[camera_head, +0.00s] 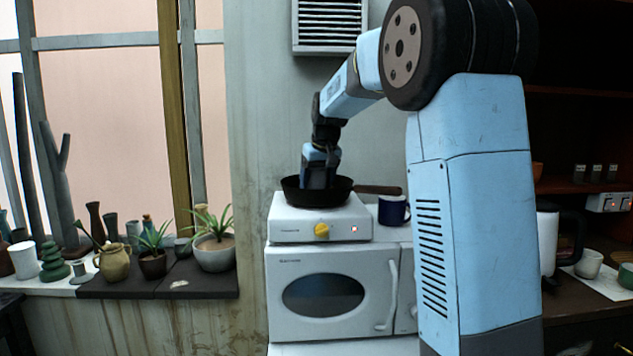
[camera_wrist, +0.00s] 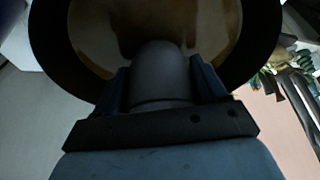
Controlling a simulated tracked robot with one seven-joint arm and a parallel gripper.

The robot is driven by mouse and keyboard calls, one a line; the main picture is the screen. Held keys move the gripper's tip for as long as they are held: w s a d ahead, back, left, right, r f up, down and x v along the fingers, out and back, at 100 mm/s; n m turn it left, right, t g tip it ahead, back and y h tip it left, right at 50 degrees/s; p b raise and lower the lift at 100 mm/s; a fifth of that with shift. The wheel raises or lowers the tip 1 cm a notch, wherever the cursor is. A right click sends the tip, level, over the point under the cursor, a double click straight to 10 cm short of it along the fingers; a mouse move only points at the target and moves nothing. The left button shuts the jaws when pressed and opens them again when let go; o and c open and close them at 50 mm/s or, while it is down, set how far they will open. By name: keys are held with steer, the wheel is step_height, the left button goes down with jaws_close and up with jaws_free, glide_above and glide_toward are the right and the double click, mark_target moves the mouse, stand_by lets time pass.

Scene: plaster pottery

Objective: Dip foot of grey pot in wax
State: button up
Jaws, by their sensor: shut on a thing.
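My gripper (camera_head: 319,180) points down into a black pan (camera_head: 343,192) on a small white hot plate (camera_head: 300,224). In the wrist view, my gripper is shut on a grey pot (camera_wrist: 160,75), with a dark finger on either side of it. The pan's dark rim (camera_wrist: 262,45) curves behind the pot, and yellowish-brown wax (camera_wrist: 95,30) covers the pan's floor. The pot's foot points towards the wax; I cannot tell whether it touches. In the head view the pot is hidden by the gripper and the pan's rim.
The pan's handle (camera_head: 378,190) sticks out to the right, above a dark blue mug (camera_head: 393,210). The hot plate stands on a white microwave (camera_head: 335,292), and its red light is lit. Potted plants (camera_head: 213,252) and several pots stand on the sill at the left.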

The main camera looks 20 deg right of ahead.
steer(key=shift+r, duration=0.15)
stand_by(0.5)
steer(key=shift+r, duration=0.7)
steer(key=shift+r, duration=0.15)
stand_by(0.7)
steer(key=shift+r, duration=4.3)
